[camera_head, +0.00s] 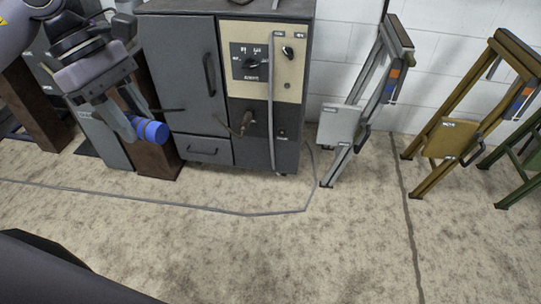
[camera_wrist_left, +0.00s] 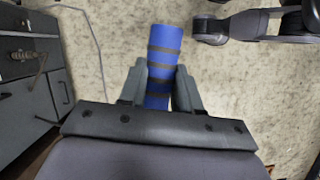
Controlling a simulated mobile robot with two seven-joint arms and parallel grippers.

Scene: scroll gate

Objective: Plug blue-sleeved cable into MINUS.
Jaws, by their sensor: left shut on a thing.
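My left gripper (camera_head: 140,126) is shut on the blue sleeve (camera_head: 155,132) and holds it above the floor, left of the dark cabinet (camera_head: 187,75). In the left wrist view the left gripper's fingers (camera_wrist_left: 160,88) clasp the striped blue sleeve (camera_wrist_left: 166,45) from both sides. The cabinet's cream panel (camera_head: 290,80) has a labelled dial (camera_head: 252,63) and a black knob (camera_head: 288,52) under small labels. I cannot read which label is MINUS. A plug-like part (camera_head: 245,121) sticks out of the dark lower front. My right gripper is not in view.
A grey cable (camera_head: 271,100) hangs down the panel, and a cable (camera_head: 215,209) runs along the floor. A grey folding stand (camera_head: 340,124), a yellow one (camera_head: 450,138) and a green one (camera_head: 520,155) stand to the right. The front carpet is mostly clear.

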